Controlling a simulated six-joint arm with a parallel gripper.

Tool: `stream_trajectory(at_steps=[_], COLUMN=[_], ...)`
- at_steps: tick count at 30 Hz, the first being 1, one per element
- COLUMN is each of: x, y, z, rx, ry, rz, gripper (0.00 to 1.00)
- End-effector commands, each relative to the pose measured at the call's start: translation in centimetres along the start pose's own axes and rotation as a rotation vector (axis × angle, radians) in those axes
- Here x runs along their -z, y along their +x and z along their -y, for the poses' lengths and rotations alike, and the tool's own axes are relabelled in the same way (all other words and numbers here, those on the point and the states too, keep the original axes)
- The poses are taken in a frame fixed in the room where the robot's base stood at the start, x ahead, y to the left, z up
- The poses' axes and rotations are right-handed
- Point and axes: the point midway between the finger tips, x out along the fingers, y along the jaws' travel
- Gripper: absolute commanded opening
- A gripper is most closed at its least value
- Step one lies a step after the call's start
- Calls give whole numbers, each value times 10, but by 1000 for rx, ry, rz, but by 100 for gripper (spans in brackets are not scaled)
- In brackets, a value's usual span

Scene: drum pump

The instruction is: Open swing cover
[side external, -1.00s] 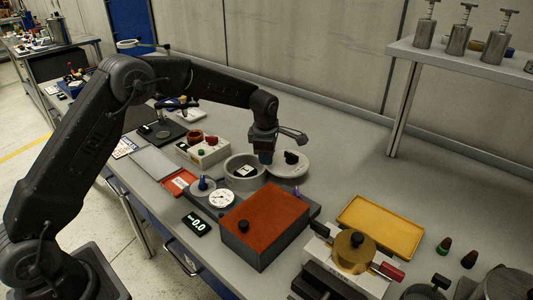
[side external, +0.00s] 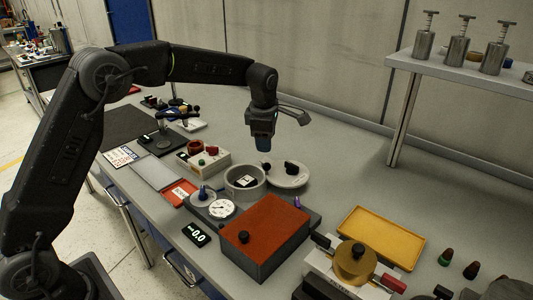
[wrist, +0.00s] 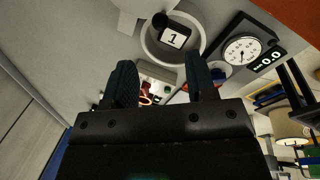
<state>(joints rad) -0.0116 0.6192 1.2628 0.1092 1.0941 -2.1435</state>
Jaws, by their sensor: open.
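The swing cover (side external: 290,180) is a pale round disc with a black knob. In the side view it lies swung out beside the grey round chamber (side external: 233,186), to its right and slightly behind. The chamber's mouth is uncovered, and a block marked 1 (wrist: 172,38) shows inside it in the wrist view. My gripper (side external: 263,146) hangs above and behind the chamber and cover, apart from both. In the wrist view my gripper (wrist: 163,82) shows two spread fingers with nothing held between them. The cover is hard to make out there.
A red-topped box (side external: 268,228) stands in front of the chamber, with a round dial (side external: 222,210) at its left. A small white box with knobs (side external: 205,158) stands to the left. A yellow tray (side external: 380,238) lies at right. The bench behind is clear.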

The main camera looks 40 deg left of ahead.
Motion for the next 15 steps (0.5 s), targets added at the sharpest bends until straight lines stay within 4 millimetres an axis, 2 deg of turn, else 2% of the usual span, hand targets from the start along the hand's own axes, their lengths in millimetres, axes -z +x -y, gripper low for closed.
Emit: stream_trajectory(at_steps=[1, 6, 15], x=[0, -1, 0], y=[-11, -32, -40], z=[0, 0, 0], rx=[-3, -2, 1], ry=[0, 1, 1], rz=[2, 2, 1], gripper=[51, 51, 51])
